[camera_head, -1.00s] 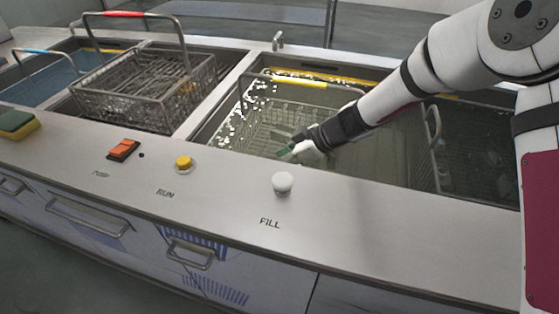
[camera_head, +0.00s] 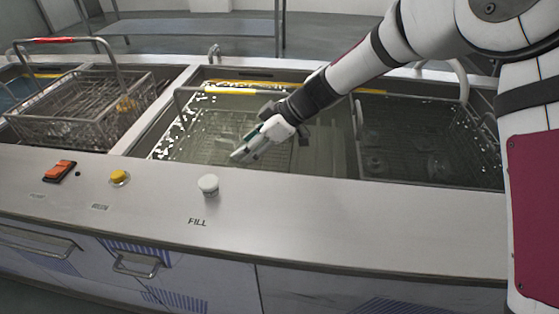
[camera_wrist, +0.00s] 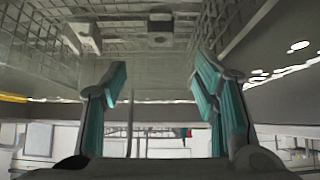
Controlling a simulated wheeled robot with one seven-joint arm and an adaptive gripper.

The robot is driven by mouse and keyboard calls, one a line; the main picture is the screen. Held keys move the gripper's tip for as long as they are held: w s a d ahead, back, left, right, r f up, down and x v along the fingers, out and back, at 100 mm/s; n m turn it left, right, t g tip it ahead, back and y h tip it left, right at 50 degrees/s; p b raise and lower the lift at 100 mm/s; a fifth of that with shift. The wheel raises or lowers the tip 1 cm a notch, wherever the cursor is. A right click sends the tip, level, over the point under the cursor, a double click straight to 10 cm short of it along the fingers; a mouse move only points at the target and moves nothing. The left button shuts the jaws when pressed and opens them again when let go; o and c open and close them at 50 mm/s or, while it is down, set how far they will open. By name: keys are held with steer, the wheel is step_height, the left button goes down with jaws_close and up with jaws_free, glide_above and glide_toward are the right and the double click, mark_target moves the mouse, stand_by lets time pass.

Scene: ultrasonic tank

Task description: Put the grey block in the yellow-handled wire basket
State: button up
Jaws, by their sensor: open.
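The yellow-handled wire basket sits in the middle tank; its yellow grip (camera_head: 230,91) and mesh show left of my gripper (camera_head: 246,152). My gripper is over the tank's front part, tilted, open and empty between its teal finger pads in the wrist view (camera_wrist: 160,82). Beyond the fingers, the wrist view shows wire mesh with a pale block-like piece (camera_wrist: 85,38) and a grey piece with a dark spot (camera_wrist: 160,27). I cannot tell which of these, if either, is the grey block. I cannot make the block out in the head view.
A red-handled basket (camera_head: 68,110) stands raised at the left. Another wire basket (camera_head: 440,150) with dim contents sits in the right tank. The steel front ledge carries a white FILL knob (camera_head: 208,184), a yellow knob (camera_head: 120,177) and an orange switch (camera_head: 58,171).

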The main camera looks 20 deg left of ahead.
steer(key=shift+d+r, duration=0.1)
steer(key=s+d+r+m+h, duration=0.1)
steer(key=s+d+r+m, duration=0.1)
steer(key=d, duration=0.6)
steer(key=s+d+r+m+t+h, duration=0.1)
steer(key=s+d+r+m, duration=0.2)
steer(key=d+r, duration=0.4)
steer(key=s+d+r+m+t+h, duration=0.1)
steer(key=d+r, duration=0.4)
steer(key=d, duration=0.5)
steer(key=shift+s+m+h, duration=0.6)
steer(key=shift+s+m, duration=0.4)
steer(key=shift+s, duration=0.35)
steer(key=s+d+m+t+h, duration=0.1)
steer(key=s+d+m+h, duration=0.3)
steer(key=s+d+m, duration=0.9)
steer(key=s+d, duration=0.8)
steer(key=d, duration=0.1)
steer(key=shift+s+h, duration=0.25)
steer(key=shift+h, duration=0.15)
